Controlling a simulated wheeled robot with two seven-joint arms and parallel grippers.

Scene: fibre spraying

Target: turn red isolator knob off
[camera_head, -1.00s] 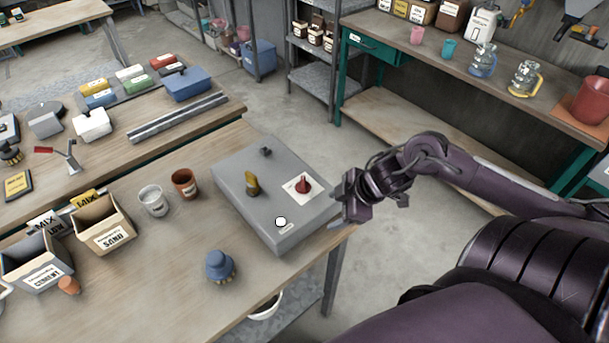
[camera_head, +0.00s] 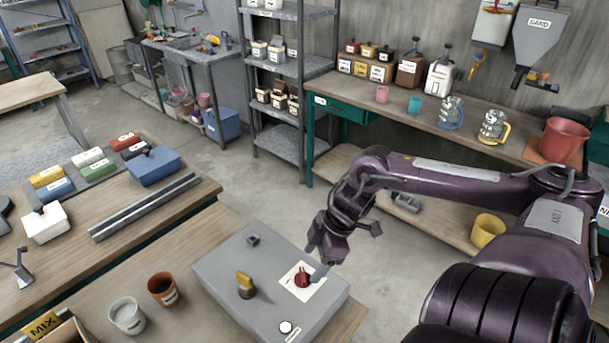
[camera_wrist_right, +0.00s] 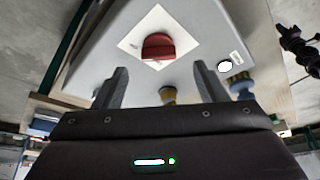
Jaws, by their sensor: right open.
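The red isolator knob (camera_head: 303,278) sits on a white square plate on top of the grey control box (camera_head: 225,270). In the right wrist view the red knob (camera_wrist_right: 158,46) lies ahead of the fingertips, in line with the gap between them. My right gripper (camera_head: 318,258) is open and empty, just above and beside the knob on its far right side. In the wrist view both fingers of the right gripper (camera_wrist_right: 160,85) are apart, with nothing between them. Contact with the knob cannot be made out. My left gripper is not in view.
A yellow knob (camera_head: 245,285), a small dark switch (camera_head: 253,240) and a white round button (camera_head: 286,327) are also on the box. A brown cup (camera_head: 163,289) and a white cup (camera_head: 127,316) stand left of it. Open floor lies behind the box.

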